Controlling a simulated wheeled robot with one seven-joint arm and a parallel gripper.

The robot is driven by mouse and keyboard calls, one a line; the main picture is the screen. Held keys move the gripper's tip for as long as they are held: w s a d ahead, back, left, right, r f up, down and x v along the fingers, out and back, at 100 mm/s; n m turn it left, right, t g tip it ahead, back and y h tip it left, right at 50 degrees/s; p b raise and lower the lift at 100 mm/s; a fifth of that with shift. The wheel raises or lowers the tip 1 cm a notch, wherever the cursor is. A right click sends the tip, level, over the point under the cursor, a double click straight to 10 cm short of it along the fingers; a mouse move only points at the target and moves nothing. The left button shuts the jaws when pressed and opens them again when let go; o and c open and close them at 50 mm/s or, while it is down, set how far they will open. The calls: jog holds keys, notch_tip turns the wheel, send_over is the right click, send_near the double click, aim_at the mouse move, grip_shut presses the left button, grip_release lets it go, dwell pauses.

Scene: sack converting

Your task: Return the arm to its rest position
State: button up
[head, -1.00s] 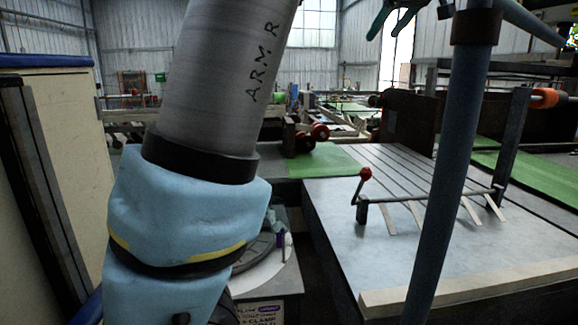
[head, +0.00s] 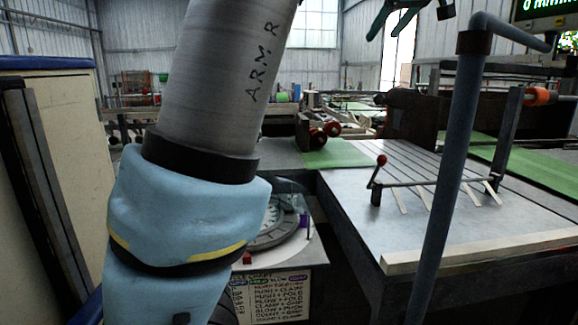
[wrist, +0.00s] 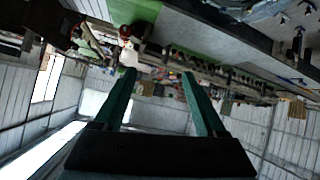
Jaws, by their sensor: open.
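My arm, grey with "ARM R" lettering and a pale blue padded cover, fills the left middle of the head view. Beyond the fingers is the hall, which looks upside down. I see no object touching the fingers.
A grey slotted table (head: 400,215) with a red-knobbed lever (head: 377,172) stands at right. A blue-grey post (head: 440,200) rises before it. A round dial unit (head: 275,230) with a word-list sign (head: 280,298) is beside my arm. A cream cabinet (head: 70,170) stands at left.

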jog(key=a+f+m+g+b, duration=0.15)
jog(key=a+f+b, duration=0.35)
jog(key=f, duration=0.8)
jog(key=a+f+m+g+b, duration=0.15)
jog(key=a+f+b, duration=0.4)
jog(key=f, duration=0.75)
jog(key=a+f+m+g+b, duration=0.15)
jog(key=a+f+b, duration=0.3)
jog(key=f, duration=0.85)
jog(key=s+a+f+m+g+h+b, duration=0.15)
jog(key=s+a+f+b, duration=0.4)
jog(key=f, duration=0.65)
jog(key=s+a+f+g+b, duration=0.2)
jog(key=s+a+f+b, duration=0.35)
jog(key=f, duration=0.75)
jog(key=s+a+f+g+h+b, duration=0.1)
jog(key=s+a+f+b, duration=0.2)
jog(key=s+f+b, duration=0.7)
notch_tip(320, 180, up, 15)
jog(key=w+p, duration=0.2)
jog(key=p, duration=1.7)
jog(key=shift+d, duration=0.25)
jog(key=shift+o, duration=0.3)
jog(key=shift+f, duration=0.15)
